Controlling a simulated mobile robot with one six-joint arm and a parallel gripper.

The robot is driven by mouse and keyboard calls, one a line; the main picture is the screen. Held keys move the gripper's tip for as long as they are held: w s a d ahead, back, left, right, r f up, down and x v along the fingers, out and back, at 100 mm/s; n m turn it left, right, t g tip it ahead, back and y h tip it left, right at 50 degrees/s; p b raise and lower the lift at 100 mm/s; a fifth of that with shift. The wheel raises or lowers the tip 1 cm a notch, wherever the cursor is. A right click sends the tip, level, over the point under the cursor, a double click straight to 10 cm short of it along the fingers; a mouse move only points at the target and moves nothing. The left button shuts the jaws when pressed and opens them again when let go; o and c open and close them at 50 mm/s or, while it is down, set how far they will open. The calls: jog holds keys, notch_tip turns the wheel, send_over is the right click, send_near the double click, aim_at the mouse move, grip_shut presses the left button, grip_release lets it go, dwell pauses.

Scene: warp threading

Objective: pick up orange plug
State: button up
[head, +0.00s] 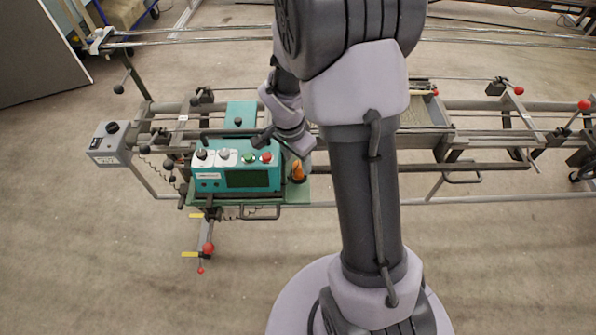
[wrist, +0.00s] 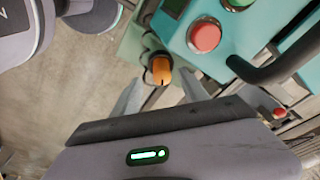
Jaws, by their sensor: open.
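The orange plug (head: 297,172) stands at the right end of the teal control box, on the green plate of the machine. In the wrist view the orange plug (wrist: 161,69) shows just beyond my gripper, with a dark part around its base. My gripper (wrist: 157,90) is open, with one pale finger on each side and the plug lying ahead, between the lines of the fingers. I cannot tell how far the plug is from the fingertips. In the head view my gripper is mostly hidden behind my arm and beside the box.
The teal control box (head: 235,180) stands close left of the plug. It has a red button (wrist: 205,36), a green button and a dark handle (wrist: 275,70) near my gripper. Metal rails (head: 480,167) run to the right. The floor (head: 130,270) in front is clear.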

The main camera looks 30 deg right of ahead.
aim_at(298, 163)
jog(key=f, duration=0.2)
jog(key=f+b, duration=0.1)
jog(key=shift+w+d+f, duration=0.3)
jog(key=shift+d+f, duration=0.05)
jog(key=shift+d, duration=0.05)
jog(key=shift+s+r, duration=0.1)
jog(key=shift+r, duration=0.05)
jog(key=shift+c, duration=1.3)
grip_shut()
notch_tip(298, 163, up, 15)
jog(key=p, duration=0.7)
